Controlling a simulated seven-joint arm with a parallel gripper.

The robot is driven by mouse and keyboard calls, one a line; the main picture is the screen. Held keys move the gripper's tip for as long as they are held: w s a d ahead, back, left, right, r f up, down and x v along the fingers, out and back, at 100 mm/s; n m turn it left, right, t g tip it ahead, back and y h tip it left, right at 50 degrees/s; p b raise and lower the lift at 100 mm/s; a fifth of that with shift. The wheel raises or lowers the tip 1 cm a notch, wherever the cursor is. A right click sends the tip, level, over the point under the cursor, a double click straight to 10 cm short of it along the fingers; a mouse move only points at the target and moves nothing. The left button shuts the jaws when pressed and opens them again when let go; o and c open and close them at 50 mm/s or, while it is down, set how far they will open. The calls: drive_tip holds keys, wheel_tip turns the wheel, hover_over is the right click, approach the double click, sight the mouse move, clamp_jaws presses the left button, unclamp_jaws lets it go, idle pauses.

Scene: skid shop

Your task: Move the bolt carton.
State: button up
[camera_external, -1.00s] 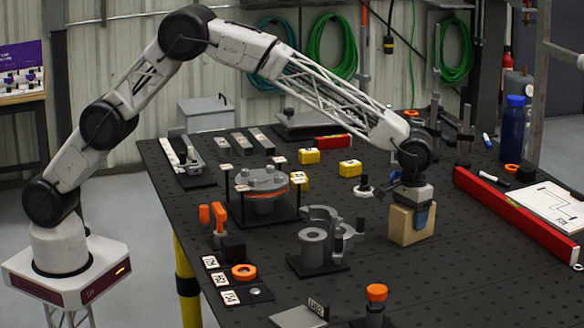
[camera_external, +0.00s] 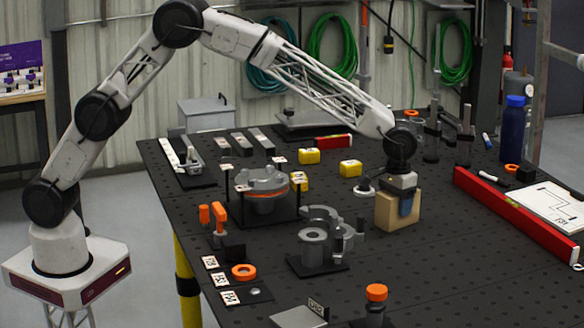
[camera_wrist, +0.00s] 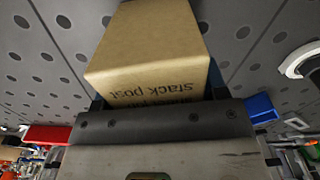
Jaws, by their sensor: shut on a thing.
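A tan carton (camera_external: 384,212) is at the right of the table's middle, right of the grey clamp fixture (camera_external: 313,246). In the wrist view the carton (camera_wrist: 150,42) fills the top middle and shows the words "stack post" upside down. My gripper (camera_external: 405,200) points down over it, with its fingers on either side. My gripper also shows in the wrist view (camera_wrist: 157,92), closed on the carton. The carton looks upright. I cannot tell whether its bottom touches the table.
The black perforated table (camera_external: 450,285) has free room at the front right. A red level (camera_external: 520,218) lies along the right, beside a drawing board (camera_external: 548,203). Yellow blocks (camera_external: 350,168) lie behind left. A flanged fixture (camera_external: 263,190) and an orange-capped bottle (camera_external: 376,300) stand nearby.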

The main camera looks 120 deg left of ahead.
drive_tip(key=shift+s+a, duration=2)
drive_tip(key=shift+s, duration=0.05)
drive_tip(key=o, duration=1.3)
drive_tip(key=shift+r, duration=0.1)
wheel_tip(320, 180, up, 8)
drive_tip(key=shift+f, duration=0.2)
